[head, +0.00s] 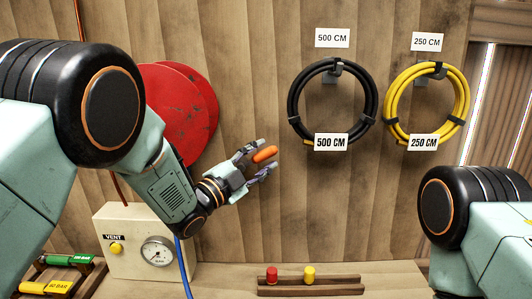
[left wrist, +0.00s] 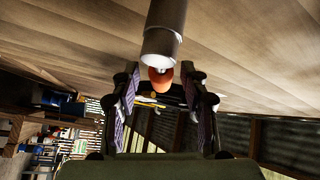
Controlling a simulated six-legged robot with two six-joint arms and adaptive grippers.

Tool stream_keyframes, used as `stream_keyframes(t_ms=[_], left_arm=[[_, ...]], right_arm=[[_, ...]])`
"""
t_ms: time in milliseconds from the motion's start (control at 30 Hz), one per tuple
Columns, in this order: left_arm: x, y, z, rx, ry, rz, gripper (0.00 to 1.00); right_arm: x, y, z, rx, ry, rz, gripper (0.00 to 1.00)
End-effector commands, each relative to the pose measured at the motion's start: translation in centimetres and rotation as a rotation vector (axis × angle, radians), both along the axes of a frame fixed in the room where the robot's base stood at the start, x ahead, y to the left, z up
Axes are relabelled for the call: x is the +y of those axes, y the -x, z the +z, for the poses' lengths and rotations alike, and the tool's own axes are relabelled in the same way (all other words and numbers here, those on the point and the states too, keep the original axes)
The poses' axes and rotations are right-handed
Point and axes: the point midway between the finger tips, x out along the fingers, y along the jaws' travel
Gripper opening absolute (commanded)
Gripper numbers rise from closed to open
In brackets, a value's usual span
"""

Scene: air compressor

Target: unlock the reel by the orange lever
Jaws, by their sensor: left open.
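The orange lever (head: 265,154) shows its rounded orange end in the head view, just at the fingers of my left gripper (head: 256,160). In the left wrist view the lever's orange tip (left wrist: 160,78) sits at the end of a grey rod (left wrist: 164,30), between the two open fingers of my left gripper (left wrist: 162,95). I cannot tell whether the fingers touch it. The red reel (head: 178,110) is on the wooden wall, partly hidden behind my left arm. My right gripper is out of view; only part of my right arm shows at the right.
A black hose coil (head: 293,105) and a yellow hose coil (head: 465,95) hang on the wall. A box with a gauge (head: 158,251) and a VENT button stands below the reel. A wooden rack (head: 310,290) holds a red peg and a yellow peg.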

Motion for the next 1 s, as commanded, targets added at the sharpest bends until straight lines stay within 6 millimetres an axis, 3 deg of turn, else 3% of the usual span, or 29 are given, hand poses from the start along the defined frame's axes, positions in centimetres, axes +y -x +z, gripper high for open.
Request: stream_keyframes(t_ms=[467,1000], left_arm=[[-1.22,-1.31,0.24,0.001,0.001,0.001,0.45],[-1.17,-1.28,0.18,0.002,0.001,0.000,0.00]], right_arm=[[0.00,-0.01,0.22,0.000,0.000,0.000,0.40],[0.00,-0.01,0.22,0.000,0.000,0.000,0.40]])
